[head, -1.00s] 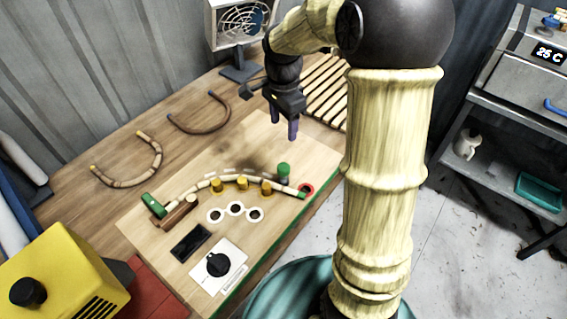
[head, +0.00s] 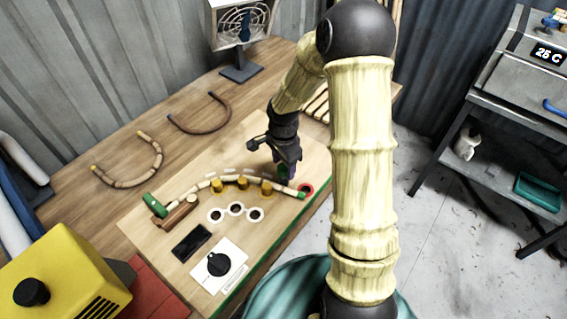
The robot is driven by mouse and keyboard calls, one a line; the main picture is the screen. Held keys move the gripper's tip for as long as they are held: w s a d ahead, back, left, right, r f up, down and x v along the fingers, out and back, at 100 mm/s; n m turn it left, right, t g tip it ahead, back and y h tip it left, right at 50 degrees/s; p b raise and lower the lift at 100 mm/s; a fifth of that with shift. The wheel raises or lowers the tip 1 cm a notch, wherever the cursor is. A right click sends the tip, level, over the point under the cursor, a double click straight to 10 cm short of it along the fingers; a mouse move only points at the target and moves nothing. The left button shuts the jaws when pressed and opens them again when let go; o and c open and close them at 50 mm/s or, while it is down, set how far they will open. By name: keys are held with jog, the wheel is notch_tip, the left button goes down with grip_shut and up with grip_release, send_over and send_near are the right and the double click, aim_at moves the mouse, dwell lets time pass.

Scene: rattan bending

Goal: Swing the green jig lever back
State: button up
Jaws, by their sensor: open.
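The jig is on a wooden board (head: 180,262) on the bench. A pale bent rattan piece (head: 205,184) lies along several yellow pegs (head: 242,183), from a green clamp block (head: 154,205) at the left to a green tip (head: 301,195) at the right. The lever's green knob (head: 284,172) is at the right end of the jig, mostly hidden by my gripper. My gripper (head: 283,174) is open and low over the board, its fingers down around or right beside the knob. I cannot tell if they touch it.
Three white-ringed holes (head: 235,208), a dark panel (head: 191,243) and a black dial (head: 218,263) are at the front of the board. Two curved rattan pieces (head: 200,131) lie behind. A fan heater (head: 238,22) stands at the back; a yellow machine (head: 65,270) is at front left.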

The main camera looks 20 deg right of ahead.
jog(key=shift+f, duration=0.1)
grip_shut()
dwell(0.3)
